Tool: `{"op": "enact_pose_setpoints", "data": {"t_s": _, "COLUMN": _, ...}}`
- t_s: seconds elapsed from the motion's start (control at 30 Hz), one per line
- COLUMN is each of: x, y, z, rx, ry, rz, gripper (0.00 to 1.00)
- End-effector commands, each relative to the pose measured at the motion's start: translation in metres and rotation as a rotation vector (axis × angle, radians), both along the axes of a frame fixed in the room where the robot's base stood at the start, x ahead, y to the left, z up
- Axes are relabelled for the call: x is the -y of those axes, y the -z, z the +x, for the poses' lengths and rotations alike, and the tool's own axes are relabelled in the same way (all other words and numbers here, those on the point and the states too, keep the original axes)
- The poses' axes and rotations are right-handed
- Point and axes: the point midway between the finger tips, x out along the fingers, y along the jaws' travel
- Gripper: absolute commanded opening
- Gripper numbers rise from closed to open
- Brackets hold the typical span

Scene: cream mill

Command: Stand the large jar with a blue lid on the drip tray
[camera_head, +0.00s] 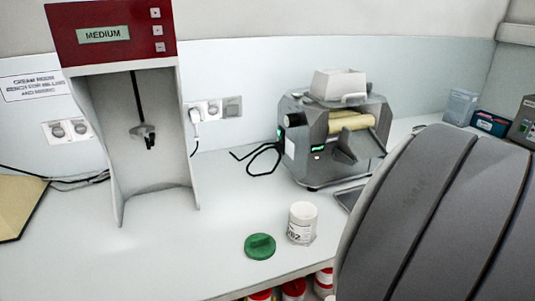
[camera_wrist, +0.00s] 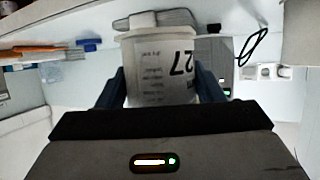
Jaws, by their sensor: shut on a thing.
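My gripper (camera_wrist: 163,84) shows in the wrist view, with its two dark blue fingers shut on a pale, translucent jar (camera_wrist: 150,72). A wide pale rim shows at the picture's upper end of the jar; no blue lid can be made out. The gripper and held jar are not visible in the head view. The drip tray (camera_head: 345,199) appears as a dark flat tray at the mill's front right, partly hidden by a large grey curved shape in front of it.
The roller mill (camera_head: 333,138) stands behind the tray. An open white jar (camera_head: 301,224) and a green lid (camera_head: 261,246) sit near the bench's front edge. A red-topped mixer (camera_head: 112,35) stands left. Bench space between mixer and mill is mostly clear, with a black cable (camera_head: 263,157) near the mill.

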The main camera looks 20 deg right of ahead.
Motion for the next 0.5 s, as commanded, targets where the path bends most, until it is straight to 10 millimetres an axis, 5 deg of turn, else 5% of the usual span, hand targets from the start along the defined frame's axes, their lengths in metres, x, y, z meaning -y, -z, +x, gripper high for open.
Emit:
{"op": "enact_pose_setpoints", "data": {"t_s": 0.27, "x": 0.01, "y": -0.005, "z": 0.05, "rx": -0.004, "ry": -0.005, "rz": 0.004, "gripper": 0.4}}
{"op": "enact_pose_setpoints", "data": {"t_s": 0.5, "x": 0.014, "y": -0.01, "z": 0.06, "rx": 0.004, "ry": -0.011, "rz": 0.016, "gripper": 0.4}}
